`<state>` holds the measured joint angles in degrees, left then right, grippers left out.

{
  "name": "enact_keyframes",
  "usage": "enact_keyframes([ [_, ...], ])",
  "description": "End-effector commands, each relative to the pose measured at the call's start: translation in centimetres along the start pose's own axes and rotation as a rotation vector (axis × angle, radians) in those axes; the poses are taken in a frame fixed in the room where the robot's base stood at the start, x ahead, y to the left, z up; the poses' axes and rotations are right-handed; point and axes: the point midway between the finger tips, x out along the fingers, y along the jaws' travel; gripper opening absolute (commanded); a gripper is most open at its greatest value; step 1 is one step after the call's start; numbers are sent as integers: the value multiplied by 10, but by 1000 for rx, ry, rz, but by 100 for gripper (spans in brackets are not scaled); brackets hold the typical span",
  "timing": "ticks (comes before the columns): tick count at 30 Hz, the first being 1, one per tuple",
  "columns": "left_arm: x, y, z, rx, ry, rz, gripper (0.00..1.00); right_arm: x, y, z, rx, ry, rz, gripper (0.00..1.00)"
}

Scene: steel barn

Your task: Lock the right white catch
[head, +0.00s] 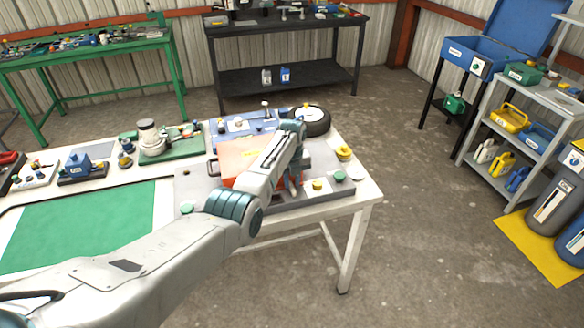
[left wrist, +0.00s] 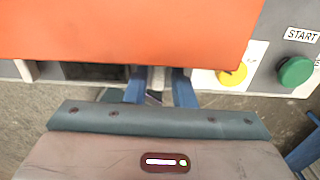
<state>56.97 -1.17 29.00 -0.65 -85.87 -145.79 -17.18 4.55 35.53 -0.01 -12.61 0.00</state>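An orange lid or cover (head: 238,155) lies on a grey panel on the white table. It fills the top of the left wrist view (left wrist: 130,30). My left gripper (head: 294,185) points down at its front right edge, and its blue fingers show in the left wrist view (left wrist: 160,92). A pale piece (left wrist: 159,78), seemingly the right white catch, sits between the fingers under the orange edge. The fingers stand slightly apart around it; whether they press on it I cannot tell. The arm hides the catch in the head view. My right gripper is out of view.
A yellow button (left wrist: 233,76) and a green START button (left wrist: 295,71) are right of the fingers on the panel. A black wheel (head: 313,121) lies behind. A green mat (head: 80,225) covers the table's left part.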

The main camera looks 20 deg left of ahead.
Motion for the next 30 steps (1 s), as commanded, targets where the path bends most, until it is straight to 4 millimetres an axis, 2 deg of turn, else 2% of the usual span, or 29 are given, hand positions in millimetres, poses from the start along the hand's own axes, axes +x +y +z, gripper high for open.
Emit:
enact_keyframes([
  [9,-60,-1,1,1,-6,-3,23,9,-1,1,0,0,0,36],
  [15,-85,0,1,1,-3,-2,23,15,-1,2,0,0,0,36],
  [20,-93,0,0,1,-2,-1,23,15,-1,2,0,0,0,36],
  [30,-93,0,0,1,-2,-1,23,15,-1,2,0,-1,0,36],
])
